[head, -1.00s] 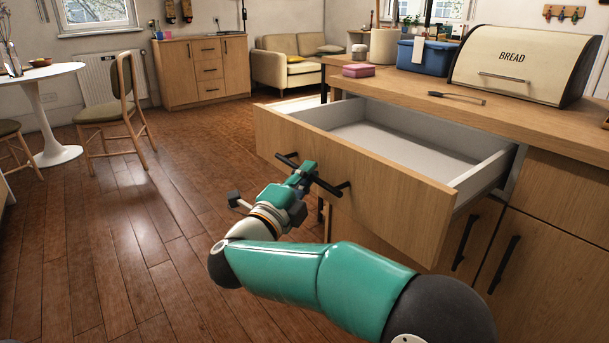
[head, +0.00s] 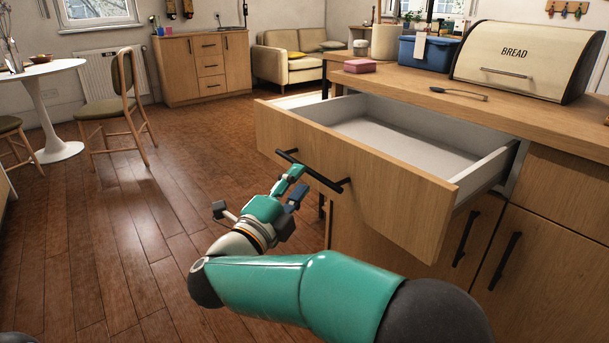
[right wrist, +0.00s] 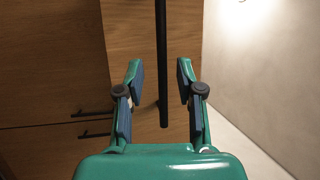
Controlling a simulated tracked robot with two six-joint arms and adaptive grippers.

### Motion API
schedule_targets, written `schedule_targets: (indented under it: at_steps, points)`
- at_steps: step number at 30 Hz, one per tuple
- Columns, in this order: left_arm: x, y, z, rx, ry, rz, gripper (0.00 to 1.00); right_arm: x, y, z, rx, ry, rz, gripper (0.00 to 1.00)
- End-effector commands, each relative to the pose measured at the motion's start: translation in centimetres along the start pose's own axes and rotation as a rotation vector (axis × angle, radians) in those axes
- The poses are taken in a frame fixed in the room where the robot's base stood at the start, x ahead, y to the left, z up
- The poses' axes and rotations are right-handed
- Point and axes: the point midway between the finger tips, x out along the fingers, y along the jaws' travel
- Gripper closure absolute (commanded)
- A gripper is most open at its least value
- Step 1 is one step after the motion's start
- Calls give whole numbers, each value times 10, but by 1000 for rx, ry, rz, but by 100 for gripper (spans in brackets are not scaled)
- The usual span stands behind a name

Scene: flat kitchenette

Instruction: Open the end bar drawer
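The end bar drawer (head: 375,190) is pulled well out of the wooden counter and its grey inside is empty where I can see it. Its black bar handle (head: 312,170) crosses the front panel. In the right wrist view the handle (right wrist: 161,60) runs down ahead of the two spread fingertips of the gripper (right wrist: 160,75). My left gripper is in neither view.
The counter top (head: 560,125) carries a bread box (head: 512,62), a blue bin (head: 428,55), a pink box (head: 359,66) and a dark utensil (head: 458,93). Cupboard doors with black handles are below. The wooden floor (head: 140,230) to the left is clear up to a chair (head: 112,100).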

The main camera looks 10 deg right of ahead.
Motion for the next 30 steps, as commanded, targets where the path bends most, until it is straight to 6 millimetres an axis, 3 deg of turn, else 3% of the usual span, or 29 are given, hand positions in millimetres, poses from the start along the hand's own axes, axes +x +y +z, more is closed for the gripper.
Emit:
schedule_targets:
  at_steps: [3, 8, 21, 23, 26, 29, 30]
  points:
    - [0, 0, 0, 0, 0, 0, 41, -19, 0, 0, -1, -3, -1, 63]
    - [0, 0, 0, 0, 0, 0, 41, -33, 1, -1, -1, 0, 0, 63]
    - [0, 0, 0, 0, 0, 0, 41, -31, 9, 2, -27, -18, 2, 63]
    - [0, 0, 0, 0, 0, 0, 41, -26, 21, 6, -66, -48, 3, 63]
    - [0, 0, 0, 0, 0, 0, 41, -13, 58, 18, -179, -142, 14, 63]
    - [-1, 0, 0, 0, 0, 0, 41, -2, 116, 30, -344, -290, 48, 63]
    - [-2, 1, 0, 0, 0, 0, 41, 0, 145, 33, -417, -362, 69, 63]
